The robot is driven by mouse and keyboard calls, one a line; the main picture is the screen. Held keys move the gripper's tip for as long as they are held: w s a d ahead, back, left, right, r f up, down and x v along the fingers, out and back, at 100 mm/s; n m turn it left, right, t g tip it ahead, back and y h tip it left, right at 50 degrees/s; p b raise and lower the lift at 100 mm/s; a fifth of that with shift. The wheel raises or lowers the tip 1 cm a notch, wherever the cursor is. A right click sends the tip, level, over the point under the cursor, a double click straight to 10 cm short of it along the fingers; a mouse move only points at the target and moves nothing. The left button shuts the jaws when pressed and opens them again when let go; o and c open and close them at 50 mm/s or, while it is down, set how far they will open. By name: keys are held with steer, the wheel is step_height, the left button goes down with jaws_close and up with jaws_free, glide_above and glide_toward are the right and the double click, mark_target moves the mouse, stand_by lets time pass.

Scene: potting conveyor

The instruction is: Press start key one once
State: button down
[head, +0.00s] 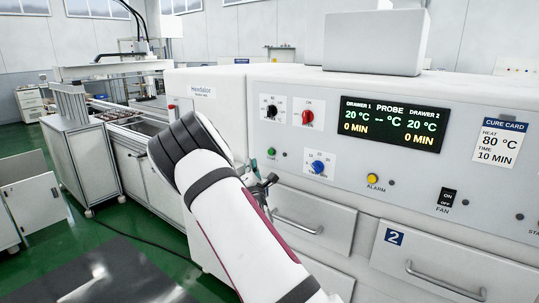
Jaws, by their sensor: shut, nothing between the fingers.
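A small green button (271,152) sits on the grey front panel, left of a blue knob; the tiny label beside it is hard to read. My gripper (271,180) is shut and empty, partly hidden behind my white arm. It appears just below the green button in the picture; I cannot tell its distance from the panel. The display (390,126) reads 20 °C and 0 MIN for both drawers, with a blank probe value.
A black knob (271,107), a red knob (307,117) and the blue knob (317,167) surround the button. A yellow alarm lamp (374,179), fan switch (446,197) and cure card (498,142) are further right. Drawer 2 (440,262) is shut below.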

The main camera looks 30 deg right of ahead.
steer(key=w+d+b, duration=0.2)
steer(key=d, duration=0.4)
steer(key=shift+w+d, duration=0.25)
steer(key=shift+d, duration=0.05)
steer(key=shift+d, duration=0.1)
stand_by(1.2)
steer(key=shift+w+d+b, duration=0.1)
steer(key=shift+d+b, duration=0.2)
steer(key=shift+b, duration=0.05)
steer(key=shift+w+d+b, duration=0.15)
steer(key=shift+d+b, duration=0.15)
steer(key=shift+d, duration=0.15)
stand_by(0.7)
steer(key=shift+a, duration=0.15)
steer(key=shift+s+a, duration=0.3)
steer(key=shift+a, duration=0.4)
steer(key=shift+s+a+p, duration=0.3)
steer(key=shift+a, duration=0.5)
steer(key=shift+s+a+p, duration=0.25)
steer(key=shift+a+p, duration=0.05)
steer(key=shift+a, duration=0.45)
steer(key=shift+s+a+p, duration=0.3)
steer(key=shift+a, duration=0.5)
